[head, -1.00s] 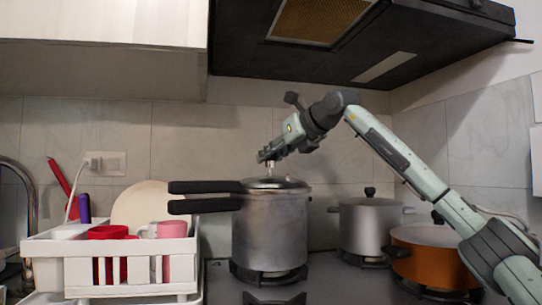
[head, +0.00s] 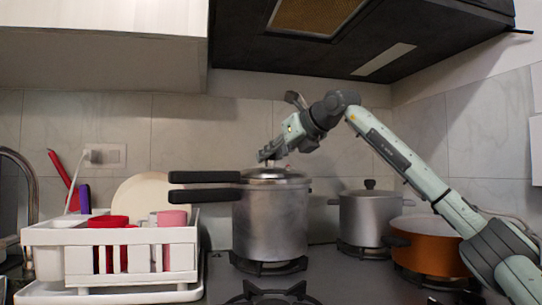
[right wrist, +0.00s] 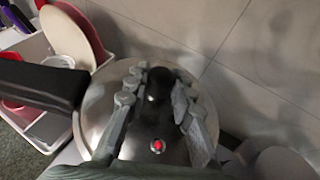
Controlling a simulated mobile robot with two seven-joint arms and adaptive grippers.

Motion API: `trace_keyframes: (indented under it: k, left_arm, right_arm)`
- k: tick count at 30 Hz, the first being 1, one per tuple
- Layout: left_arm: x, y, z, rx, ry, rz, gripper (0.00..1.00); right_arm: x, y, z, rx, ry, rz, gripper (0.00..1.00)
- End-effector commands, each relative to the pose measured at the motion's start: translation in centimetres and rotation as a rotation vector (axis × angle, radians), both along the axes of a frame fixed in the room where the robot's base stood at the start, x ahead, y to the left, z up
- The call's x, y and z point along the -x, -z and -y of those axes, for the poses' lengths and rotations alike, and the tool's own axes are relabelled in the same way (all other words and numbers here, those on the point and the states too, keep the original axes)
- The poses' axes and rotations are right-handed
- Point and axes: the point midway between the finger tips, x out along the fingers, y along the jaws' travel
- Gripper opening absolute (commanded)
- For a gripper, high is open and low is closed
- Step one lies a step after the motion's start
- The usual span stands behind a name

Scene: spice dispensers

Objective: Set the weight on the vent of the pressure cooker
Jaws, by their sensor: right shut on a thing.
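The pressure cooker (head: 270,222) is a tall silver pot on a burner. Its lid and two black handles point left in the head view. My right gripper (head: 267,155) is over the middle of the lid, shut on the small weight (head: 270,164). The weight is at or just above the lid top; I cannot tell whether it touches the vent, which is hidden. In the right wrist view, the gripper fingers (right wrist: 158,90) lie either side of a dark rounded piece above the lid (right wrist: 98,102). A red dot shows nearby. My left gripper is not in view.
A silver lidded pot (head: 370,218) and an orange pan (head: 430,250) stand to the right, under my right arm. A white dish rack (head: 130,262) with cups and a plate stands left. The range hood (head: 370,45) hangs above.

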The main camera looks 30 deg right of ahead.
Motion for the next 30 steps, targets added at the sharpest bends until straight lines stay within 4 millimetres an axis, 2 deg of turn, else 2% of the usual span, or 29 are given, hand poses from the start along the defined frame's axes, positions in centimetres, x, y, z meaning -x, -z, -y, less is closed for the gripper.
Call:
trace_keyframes:
  k: [6,7,12,23,26,30]
  left_arm:
    - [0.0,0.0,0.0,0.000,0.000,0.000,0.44]
    - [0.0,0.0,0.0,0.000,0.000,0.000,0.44]
    - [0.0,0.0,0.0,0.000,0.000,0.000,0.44]
    - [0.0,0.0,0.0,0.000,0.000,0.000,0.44]
    - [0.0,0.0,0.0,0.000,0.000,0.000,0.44]
    - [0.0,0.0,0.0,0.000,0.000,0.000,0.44]
  right_arm:
    - [0.0,0.2,0.0,0.001,0.000,-0.005,0.00]
    - [0.0,0.2,0.0,0.001,0.000,-0.006,0.25]
    - [0.0,0.2,0.0,0.001,0.000,-0.005,0.47]
    - [0.0,-0.3,0.0,0.000,0.000,-0.002,0.47]
    - [0.0,-1.6,-0.1,0.000,-0.001,0.000,0.47]
    - [0.0,-4.4,-0.1,-0.002,-0.001,0.001,0.47]
